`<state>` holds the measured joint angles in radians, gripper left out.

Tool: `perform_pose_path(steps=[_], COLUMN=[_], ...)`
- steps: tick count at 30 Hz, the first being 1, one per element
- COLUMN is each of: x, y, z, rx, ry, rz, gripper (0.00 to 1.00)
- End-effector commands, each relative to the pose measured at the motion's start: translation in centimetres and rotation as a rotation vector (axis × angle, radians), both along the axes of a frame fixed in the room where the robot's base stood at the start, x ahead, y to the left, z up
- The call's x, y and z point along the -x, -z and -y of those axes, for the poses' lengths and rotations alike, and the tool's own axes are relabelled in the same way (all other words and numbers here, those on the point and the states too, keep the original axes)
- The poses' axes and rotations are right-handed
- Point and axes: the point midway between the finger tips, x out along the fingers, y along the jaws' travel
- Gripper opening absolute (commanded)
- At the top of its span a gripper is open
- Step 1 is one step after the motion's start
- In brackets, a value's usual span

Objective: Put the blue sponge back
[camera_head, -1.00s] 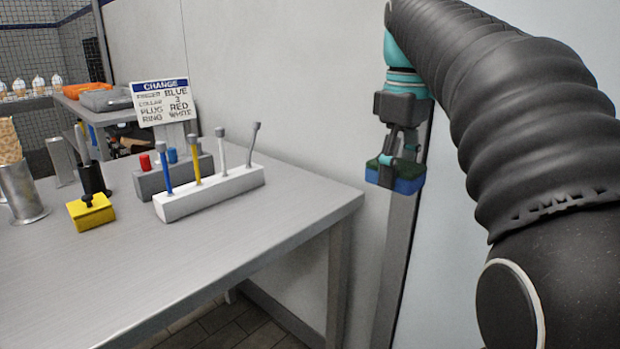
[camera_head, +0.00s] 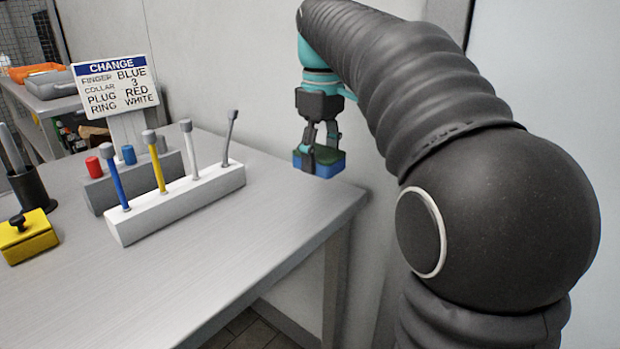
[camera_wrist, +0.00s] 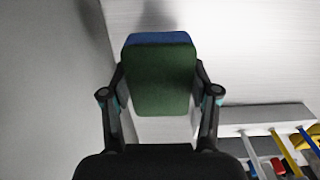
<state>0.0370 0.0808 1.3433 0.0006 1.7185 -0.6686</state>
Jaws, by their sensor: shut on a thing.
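The blue sponge (camera_head: 329,164) has a dark green pad on one face. My gripper (camera_head: 320,150) is shut on it and holds it in the air, near the right back corner of the grey table (camera_head: 250,235) in the head view. In the wrist view the sponge (camera_wrist: 160,78) sits between the two fingers of my gripper (camera_wrist: 160,95), green face towards the camera and a blue edge beyond. The fingers press on its two sides. I cannot tell its exact height above the table.
A white block (camera_head: 180,205) with several upright coloured rods stands on the table. Behind it are a grey block (camera_head: 100,192) with coloured plugs and a CHANGE sign (camera_head: 115,85). A yellow block (camera_head: 28,238) and a dark cup (camera_head: 32,190) are at left. The table's right front is clear.

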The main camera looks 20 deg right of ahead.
Motion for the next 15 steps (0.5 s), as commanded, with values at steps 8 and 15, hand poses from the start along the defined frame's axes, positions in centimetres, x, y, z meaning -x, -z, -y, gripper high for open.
perform_pose_path(steps=[8, 15], x=[-1.6, -1.6], y=[1.6, 4.7], z=[-1.5, -1.5], rx=[0.0, 0.0], ry=[0.003, 0.003], rz=[0.0, -0.001], gripper=[0.23, 0.23])
